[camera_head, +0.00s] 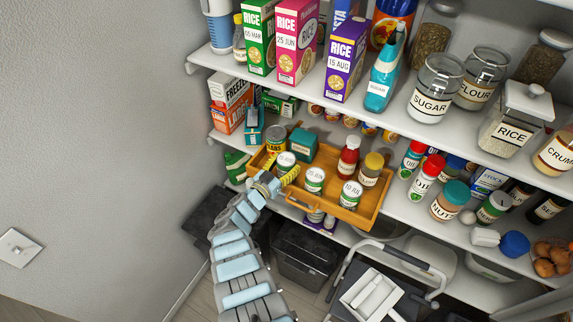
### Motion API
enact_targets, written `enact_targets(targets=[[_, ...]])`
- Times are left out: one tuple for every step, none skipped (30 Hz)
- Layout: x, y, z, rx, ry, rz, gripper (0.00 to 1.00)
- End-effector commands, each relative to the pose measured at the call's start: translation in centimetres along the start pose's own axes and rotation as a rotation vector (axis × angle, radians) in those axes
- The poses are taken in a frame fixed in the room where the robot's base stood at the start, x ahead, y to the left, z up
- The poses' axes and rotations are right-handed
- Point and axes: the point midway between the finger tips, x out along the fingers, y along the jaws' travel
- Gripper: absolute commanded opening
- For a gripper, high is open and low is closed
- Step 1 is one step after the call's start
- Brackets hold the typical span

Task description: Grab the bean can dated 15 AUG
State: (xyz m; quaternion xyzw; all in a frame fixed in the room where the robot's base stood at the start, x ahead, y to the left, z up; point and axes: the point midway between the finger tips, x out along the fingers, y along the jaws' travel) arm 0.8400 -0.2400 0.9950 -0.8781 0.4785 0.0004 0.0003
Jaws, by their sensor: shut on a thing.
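A wooden drawer tray (318,205) is pulled out from the middle shelf and holds several cans and jars. A can with a white dated label (286,160) stands at its left front; the date is too small to read surely. My gripper (285,176) reaches over the tray's left front corner and is shut on this can, partly hiding its lower side. Two more dated cans stand to the right: one (315,180) seems to read 25 JUN, the other (350,194) seems to read 10 JUN. I cannot clearly read 15 AUG on any can.
The upper shelf above holds rice boxes (345,62) and jars. A dark bin (304,258) stands below.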

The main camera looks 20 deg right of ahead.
Motion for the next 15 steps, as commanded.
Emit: enact_targets(targets=[[0.1,-0.1,-1.7,0.0,0.002,0.0,0.26],[0.1,-0.1,-1.9,0.0,0.002,0.0,0.26],[0.1,-0.1,-2.4,-0.001,0.002,0.0,0.26],[0.1,-0.1,-2.7,-0.002,0.001,0.001,0.26],[0.1,-0.1,-3.2,-0.001,0.002,0.001,0.26],[0.1,0.0,-3.7,-0.001,0.003,0.002,0.26],[0.1,0.1,-4.1,-0.003,0.003,0.003,0.26],[0.1,0.0,-4.1,-0.002,0.002,0.003,0.26],[0.2,-0.1,-4.5,-0.001,0.003,0.003,0.26],[0.2,-0.1,-4.9,0.0,0.004,0.003,0.26],[0.2,0.0,-5.1,0.0,0.003,0.003,0.26],[0.1,0.0,-5.3,-0.003,0.001,0.002,0.26],[0.1,0.0,-5.6,-0.003,0.001,0.002,0.26],[0.1,0.0,-5.9,-0.001,0.002,0.002,0.26],[0.1,0.0,-6.3,0.0,0.003,0.001,0.26]])
